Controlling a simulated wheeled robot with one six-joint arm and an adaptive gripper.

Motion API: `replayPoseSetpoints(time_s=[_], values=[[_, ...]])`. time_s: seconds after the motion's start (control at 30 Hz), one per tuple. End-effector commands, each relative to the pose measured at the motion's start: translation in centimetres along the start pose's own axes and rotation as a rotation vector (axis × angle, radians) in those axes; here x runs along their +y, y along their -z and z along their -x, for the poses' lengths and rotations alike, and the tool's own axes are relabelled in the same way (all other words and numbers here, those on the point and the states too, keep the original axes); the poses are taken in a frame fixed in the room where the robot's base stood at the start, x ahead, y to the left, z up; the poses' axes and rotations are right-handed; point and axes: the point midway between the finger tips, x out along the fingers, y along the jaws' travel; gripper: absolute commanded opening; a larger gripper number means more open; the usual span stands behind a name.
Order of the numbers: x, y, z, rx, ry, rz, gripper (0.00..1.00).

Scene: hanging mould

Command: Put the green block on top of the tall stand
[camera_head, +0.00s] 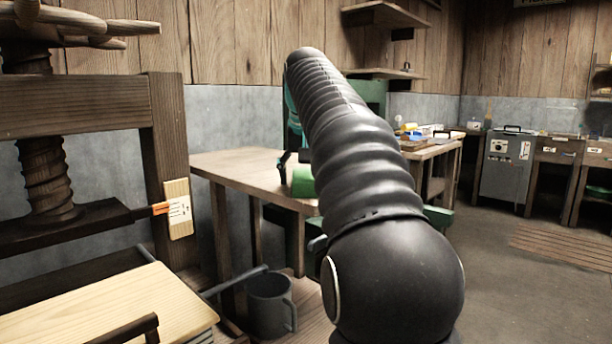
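A green block (303,182) shows at the front edge of the wooden table, just left of my black ribbed arm, which covers part of the view there. My gripper (286,164) is mostly hidden behind my arm. Only a thin dark part of it shows, just above and left of the block. I cannot tell whether it touches the block, or whether it is open or shut. I cannot make out a tall stand; it may be hidden behind my arm.
The wooden table (236,166) has a bare left part. A green machine (369,95) stands behind my arm. A wooden screw press (160,150) is at the left, with a grey mug (270,305) low beside it. Floor at right is open.

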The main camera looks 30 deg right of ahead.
Motion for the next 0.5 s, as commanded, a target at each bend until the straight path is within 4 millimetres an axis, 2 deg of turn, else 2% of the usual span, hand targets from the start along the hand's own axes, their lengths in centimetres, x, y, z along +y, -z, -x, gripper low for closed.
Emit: replayPoseSetpoints(time_s=[0.27,0.37,0.5], values=[[0.0,0.2,0.8,0.001,0.000,0.000,0.82],[0.0,0.2,2.3,0.003,0.000,0.000,0.82],[0.0,0.3,5.1,0.003,0.000,0.000,0.82]])
